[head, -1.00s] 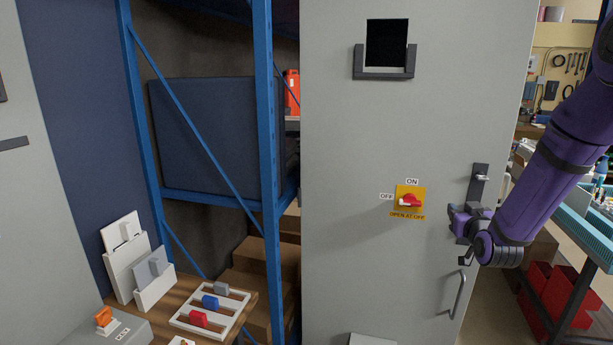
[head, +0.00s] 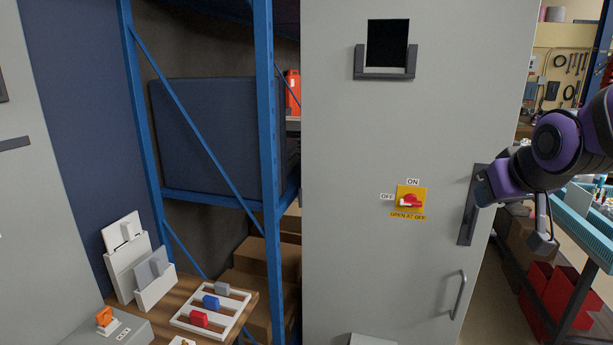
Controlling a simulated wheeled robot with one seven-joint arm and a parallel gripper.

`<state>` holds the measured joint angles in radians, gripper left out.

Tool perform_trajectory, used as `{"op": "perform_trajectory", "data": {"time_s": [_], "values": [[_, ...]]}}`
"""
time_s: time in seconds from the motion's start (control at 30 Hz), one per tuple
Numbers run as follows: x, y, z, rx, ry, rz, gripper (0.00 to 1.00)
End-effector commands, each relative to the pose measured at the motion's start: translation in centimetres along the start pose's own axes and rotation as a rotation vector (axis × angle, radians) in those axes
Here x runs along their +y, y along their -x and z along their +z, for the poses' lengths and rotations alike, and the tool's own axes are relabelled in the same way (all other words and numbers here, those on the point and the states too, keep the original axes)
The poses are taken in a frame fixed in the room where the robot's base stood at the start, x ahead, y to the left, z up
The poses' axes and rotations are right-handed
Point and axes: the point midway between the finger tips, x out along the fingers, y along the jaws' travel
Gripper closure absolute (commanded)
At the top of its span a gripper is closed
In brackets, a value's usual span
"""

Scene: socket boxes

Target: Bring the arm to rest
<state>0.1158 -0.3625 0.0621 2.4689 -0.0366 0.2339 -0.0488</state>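My purple arm reaches in from the right edge in the head view. My gripper (head: 484,187) is at the dark door handle plate (head: 466,222) of the tall grey cabinet (head: 400,270), overlapping its upper part. Its fingers are not clear, and I cannot tell whether it touches the handle. The red rotary switch (head: 410,200) sits on a yellow plate left of the gripper, with its white-marked end pointing left toward the OFF label.
A curved pull bar (head: 458,295) is low on the cabinet door. A blue shelf frame (head: 268,150) and a wooden table with a white rack (head: 240,300) of coloured pieces stand at left. A workbench with red bins (head: 565,295) is at right.

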Motion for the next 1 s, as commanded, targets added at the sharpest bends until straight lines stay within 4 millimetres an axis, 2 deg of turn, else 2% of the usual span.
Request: {"op": "perform_trajectory", "data": {"time_s": [0.03,0.2,0.3,0.43,0.6,1.0], "values": [[-0.3,1.8,0.8,-0.025,-0.003,-0.006,0.61],[-1.1,6.9,4.7,-0.146,-0.026,-0.03,0.61],[-1.4,9.6,6.9,-0.212,-0.035,-0.046,0.61],[-1.7,12.1,9.4,-0.281,-0.045,-0.064,0.61],[-1.9,13.7,11.1,-0.329,-0.051,-0.075,0.61],[-1.9,13.8,11.3,-0.336,-0.051,-0.077,0.61]]}}
